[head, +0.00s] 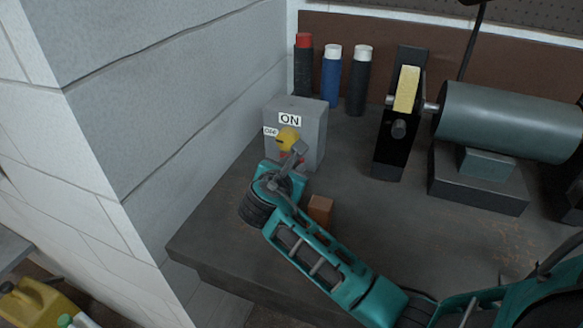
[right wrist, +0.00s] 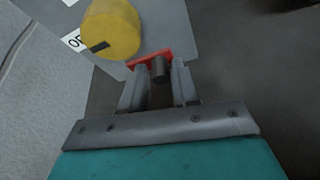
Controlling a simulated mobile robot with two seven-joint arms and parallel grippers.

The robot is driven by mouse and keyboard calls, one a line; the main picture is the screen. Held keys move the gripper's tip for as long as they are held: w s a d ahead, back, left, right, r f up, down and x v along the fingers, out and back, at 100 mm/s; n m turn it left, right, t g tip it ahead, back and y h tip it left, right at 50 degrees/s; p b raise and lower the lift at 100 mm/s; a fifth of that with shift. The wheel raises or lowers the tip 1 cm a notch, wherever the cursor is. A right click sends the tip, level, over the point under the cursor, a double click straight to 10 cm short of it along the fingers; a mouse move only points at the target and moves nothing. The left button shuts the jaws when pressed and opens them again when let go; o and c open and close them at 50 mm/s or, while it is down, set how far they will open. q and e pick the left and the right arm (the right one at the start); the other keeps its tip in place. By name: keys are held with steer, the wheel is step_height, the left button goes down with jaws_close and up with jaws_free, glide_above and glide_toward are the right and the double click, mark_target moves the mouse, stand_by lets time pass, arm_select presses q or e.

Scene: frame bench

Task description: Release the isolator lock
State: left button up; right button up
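The isolator is a grey box (head: 312,125) on the bench with an ON label (head: 290,120) and an OFF label at its left. Its yellow knob (head: 287,138) also shows in the right wrist view (right wrist: 112,28); its dark mark lies on the side of the OFF label. Below the knob is a red lock tab (right wrist: 135,62) with a dark pin (right wrist: 159,70). My right gripper (head: 298,156) is at the box front. In the right wrist view its fingers (right wrist: 159,82) stand apart on either side of the pin, with narrow gaps visible. My left gripper is out of view.
An orange-brown block (head: 320,209) stands close beside my right arm. Three cans, red-capped (head: 303,65), blue (head: 331,77) and black (head: 359,82), stand behind the box. A motor (head: 500,118) and black stand are at right. A wall (head: 165,95) borders the left.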

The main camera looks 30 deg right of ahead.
steer(key=shift+o, duration=1.3)
steer(key=v, duration=1.3)
